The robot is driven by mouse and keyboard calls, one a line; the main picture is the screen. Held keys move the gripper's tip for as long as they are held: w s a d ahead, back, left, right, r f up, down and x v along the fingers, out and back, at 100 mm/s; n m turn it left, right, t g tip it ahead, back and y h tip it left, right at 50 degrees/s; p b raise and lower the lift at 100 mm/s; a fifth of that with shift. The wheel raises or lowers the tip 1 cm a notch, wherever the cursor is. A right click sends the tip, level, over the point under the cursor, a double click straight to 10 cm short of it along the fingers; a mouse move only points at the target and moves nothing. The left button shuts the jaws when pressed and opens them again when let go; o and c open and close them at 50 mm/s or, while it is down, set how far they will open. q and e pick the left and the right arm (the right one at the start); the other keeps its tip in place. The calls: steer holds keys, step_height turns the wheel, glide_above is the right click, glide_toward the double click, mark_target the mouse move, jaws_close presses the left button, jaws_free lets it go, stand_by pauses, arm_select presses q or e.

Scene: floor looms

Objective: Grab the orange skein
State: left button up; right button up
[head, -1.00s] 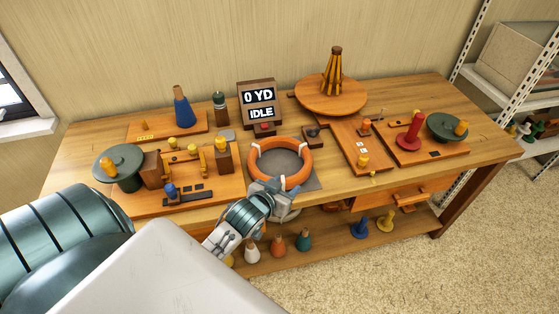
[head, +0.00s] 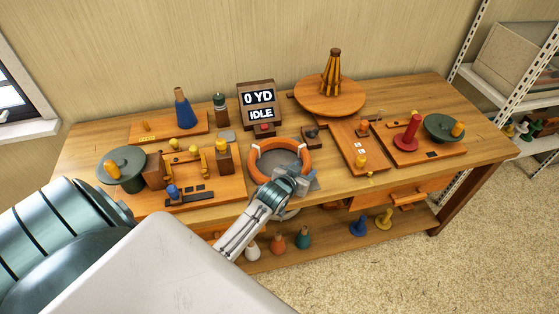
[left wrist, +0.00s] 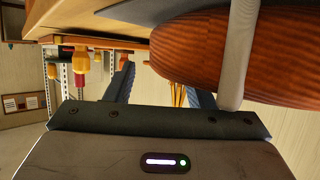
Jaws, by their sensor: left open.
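The orange skein (head: 265,147) is a thick ring with pale ties, lying on a grey mat (head: 312,167) at the middle front of the bench. My left gripper (head: 301,183) is open at the skein's front right side, covering part of it in the head view. In the left wrist view, the skein (left wrist: 190,50) fills the upper right with a white tie across it. It overlaps the right finger of my gripper (left wrist: 160,85), while the left finger stands clear of it. I cannot tell whether they touch. My right gripper is not in view.
A wooden device with a dark green disc (head: 121,165) stands left of the skein. A display reading "0 YD IDLE" (head: 259,102) is behind it. A board with a yellow peg (head: 361,160) lies to the right. Several cones stand on the lower shelf (head: 335,240).

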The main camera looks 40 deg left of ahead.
arm_select(q)
steer(key=shift+c, duration=0.4)
jaws_close()
steer(key=shift+r, duration=0.1)
